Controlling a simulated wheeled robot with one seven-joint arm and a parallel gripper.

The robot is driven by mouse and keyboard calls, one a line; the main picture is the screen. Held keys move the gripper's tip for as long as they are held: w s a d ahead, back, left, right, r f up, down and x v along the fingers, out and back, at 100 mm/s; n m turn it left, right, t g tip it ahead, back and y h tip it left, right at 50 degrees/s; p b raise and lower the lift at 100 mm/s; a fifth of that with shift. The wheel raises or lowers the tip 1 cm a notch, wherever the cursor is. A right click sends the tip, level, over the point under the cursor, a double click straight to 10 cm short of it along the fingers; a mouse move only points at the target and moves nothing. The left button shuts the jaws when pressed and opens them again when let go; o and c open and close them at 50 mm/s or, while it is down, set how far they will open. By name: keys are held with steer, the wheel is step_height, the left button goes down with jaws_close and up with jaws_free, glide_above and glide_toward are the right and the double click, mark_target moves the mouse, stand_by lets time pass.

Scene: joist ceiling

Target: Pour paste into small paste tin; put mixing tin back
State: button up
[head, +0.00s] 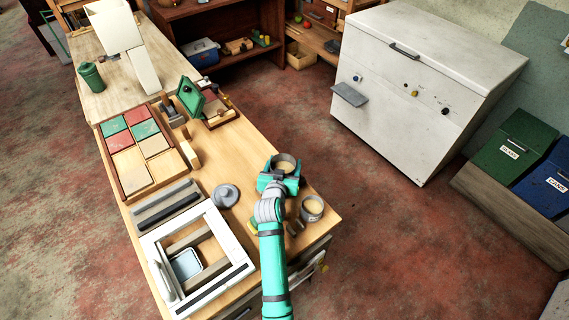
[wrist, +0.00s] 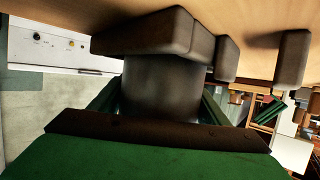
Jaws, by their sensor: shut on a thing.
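My gripper (head: 280,181) is shut on a round grey metal tin (head: 287,160), which I take to be the mixing tin. Its mouth faces up, it looks about upright, and pale beige paste shows inside. It is near the table's right edge; I cannot tell if it touches the top. In the wrist view its dark side (wrist: 160,90) fills the space between the jaws. A slightly smaller tin (head: 312,209), likely the small paste tin, stands apart, nearer the camera at the right edge. Its inside also looks beige.
A grey lidded round object (head: 225,195) stands left of my gripper. A white frame (head: 158,262) with a small tray (head: 186,264) lies at the near left. A box of coloured tiles (head: 110,178) is behind it. Bare tabletop (head: 235,155) lies beyond my gripper.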

steer(key=shift+f, duration=0.45)
steer(key=o, duration=1.9)
steer(key=shift+o, duration=0.2)
steer(key=shift+f, duration=0.1)
steer(key=shift+s, duration=0.1)
steer(key=v, duration=1)
steer(key=shift+s+r, duration=0.25)
steer(key=shift+s, duration=0.05)
